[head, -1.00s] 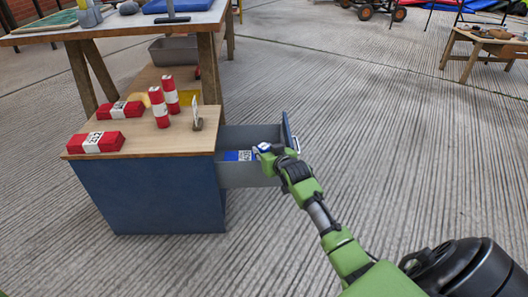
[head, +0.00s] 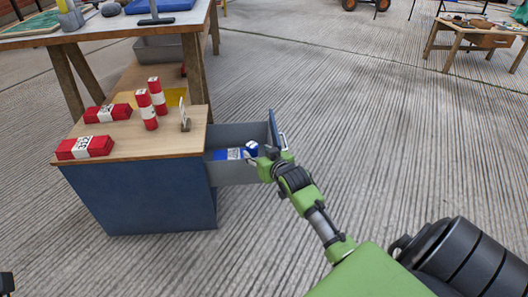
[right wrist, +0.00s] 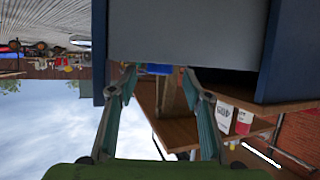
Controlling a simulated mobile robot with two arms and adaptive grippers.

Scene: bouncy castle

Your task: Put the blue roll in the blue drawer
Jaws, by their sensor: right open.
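The blue drawer (head: 238,172) is pulled out of the right side of a blue cabinet (head: 140,195). A blue piece with a white label, seemingly the blue roll (head: 252,148), is inside the drawer. A blue labelled length (head: 220,155) shows to its left; I cannot tell whether it is the same object. My right gripper (head: 263,160) is at the drawer's outer end, beside the blue piece, with its fingers apart. In the right wrist view, the open fingers (right wrist: 157,80) are spread below a blue patch (right wrist: 158,69) at the grey drawer wall.
A wooden workbench (head: 110,27) stands behind. The floor (head: 380,130) to the right is clear.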

